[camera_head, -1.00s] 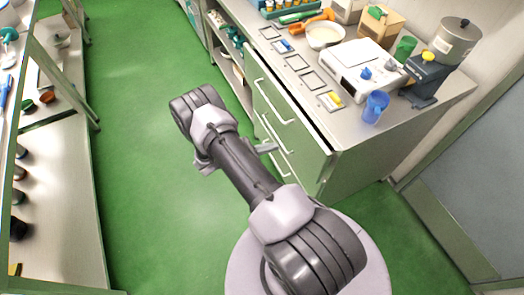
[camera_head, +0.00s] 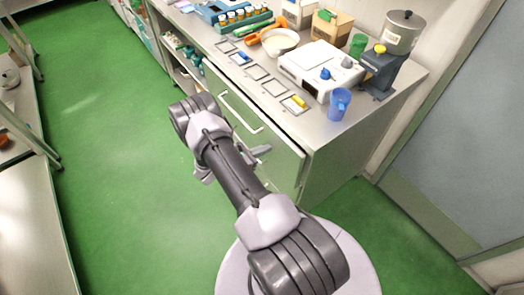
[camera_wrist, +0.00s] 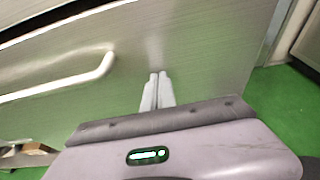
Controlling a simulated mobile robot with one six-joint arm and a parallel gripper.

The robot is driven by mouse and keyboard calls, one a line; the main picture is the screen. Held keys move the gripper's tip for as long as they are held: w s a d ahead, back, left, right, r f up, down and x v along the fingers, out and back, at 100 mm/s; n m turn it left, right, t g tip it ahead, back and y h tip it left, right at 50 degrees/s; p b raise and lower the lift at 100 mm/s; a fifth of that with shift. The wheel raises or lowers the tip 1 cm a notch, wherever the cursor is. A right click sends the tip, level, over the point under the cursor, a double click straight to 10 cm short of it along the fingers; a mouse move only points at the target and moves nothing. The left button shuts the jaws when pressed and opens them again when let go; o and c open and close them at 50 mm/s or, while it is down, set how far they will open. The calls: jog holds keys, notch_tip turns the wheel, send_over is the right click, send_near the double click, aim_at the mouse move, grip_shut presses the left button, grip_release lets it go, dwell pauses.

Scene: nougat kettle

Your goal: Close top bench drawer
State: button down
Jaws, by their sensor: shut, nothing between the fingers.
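The top bench drawer (camera_head: 278,146) has a pale green-grey front with a light bar handle (camera_head: 240,112). A dark gap runs along its upper edge below the bench top, so it appears to stand slightly out. In the wrist view the drawer front (camera_wrist: 205,45) fills most of the picture, with the handle (camera_wrist: 65,85) at left and the dark gap at the upper left. My gripper (camera_head: 264,150) is shut and empty beside the front. Its fingertips (camera_wrist: 158,76) point at the front, right of the handle; whether they touch it I cannot tell.
The steel bench top (camera_head: 310,118) carries a white hotplate device (camera_head: 318,68), a blue cup (camera_head: 340,103), a bowl (camera_head: 280,41) and a metal pot (camera_head: 404,32). Green floor (camera_head: 110,130) is clear at left. Another shelf (camera_head: 30,215) stands at far left.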

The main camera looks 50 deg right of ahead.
aim_at(272, 144)
jog(key=d, duration=0.1)
jog(key=s+d, duration=0.1)
jog(key=d, duration=0.1)
jog(key=shift+d+b, duration=0.3)
jog(key=shift+w+r, duration=0.1)
jog(key=shift+w, duration=0.05)
